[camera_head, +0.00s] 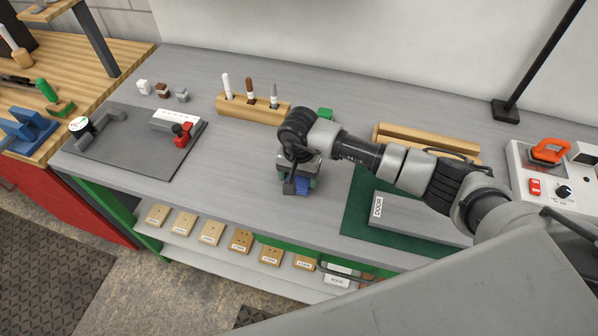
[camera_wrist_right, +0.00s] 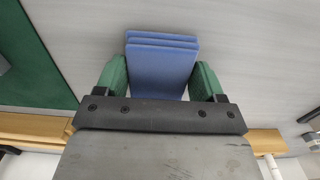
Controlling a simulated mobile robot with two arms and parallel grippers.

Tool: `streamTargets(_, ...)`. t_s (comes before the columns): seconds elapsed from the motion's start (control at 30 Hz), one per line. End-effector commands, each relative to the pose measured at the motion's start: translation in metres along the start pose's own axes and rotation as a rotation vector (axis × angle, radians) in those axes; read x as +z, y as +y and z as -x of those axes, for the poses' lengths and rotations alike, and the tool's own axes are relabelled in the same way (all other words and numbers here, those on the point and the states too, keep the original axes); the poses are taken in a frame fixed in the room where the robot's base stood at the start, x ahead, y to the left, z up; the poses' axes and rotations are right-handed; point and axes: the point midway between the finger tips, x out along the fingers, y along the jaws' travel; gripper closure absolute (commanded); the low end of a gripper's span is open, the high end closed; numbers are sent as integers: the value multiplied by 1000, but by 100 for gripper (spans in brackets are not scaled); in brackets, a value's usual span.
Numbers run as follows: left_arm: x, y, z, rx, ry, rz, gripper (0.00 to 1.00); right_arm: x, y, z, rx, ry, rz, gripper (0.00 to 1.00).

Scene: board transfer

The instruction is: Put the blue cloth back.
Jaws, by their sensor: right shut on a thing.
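The blue cloth (camera_head: 303,188) is a folded, layered block between the fingers of my right gripper (camera_head: 298,182), over the grey bench top near its middle. In the right wrist view the cloth (camera_wrist_right: 162,62) fills the space between the two green fingers of the gripper (camera_wrist_right: 160,80), which is shut on it. I cannot tell whether the cloth touches the bench. The gripper hides part of the cloth in the head view. My left gripper is out of view.
A wooden holder with markers (camera_head: 240,108) stands behind to the left. A green mat (camera_head: 355,215) with a grey board (camera_head: 410,218) lies to the right. A dark mat (camera_head: 110,150) with tools is at left. A green item (camera_head: 325,114) sits behind my wrist. Bench left of the gripper is clear.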

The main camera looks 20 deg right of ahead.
Motion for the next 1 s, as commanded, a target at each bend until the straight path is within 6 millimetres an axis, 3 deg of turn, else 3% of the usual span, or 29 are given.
streamTargets(0.47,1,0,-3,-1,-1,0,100,0,0,-11,-1,1,0,53)
streamTargets(0.5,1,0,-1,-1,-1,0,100,0,0,-9,-1,1,0,25)
streamTargets(0.63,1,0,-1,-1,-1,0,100,0,0,-9,-1,1,0,5)
streamTargets(1.0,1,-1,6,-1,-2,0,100,0,0,-3,-1,0,0,5)
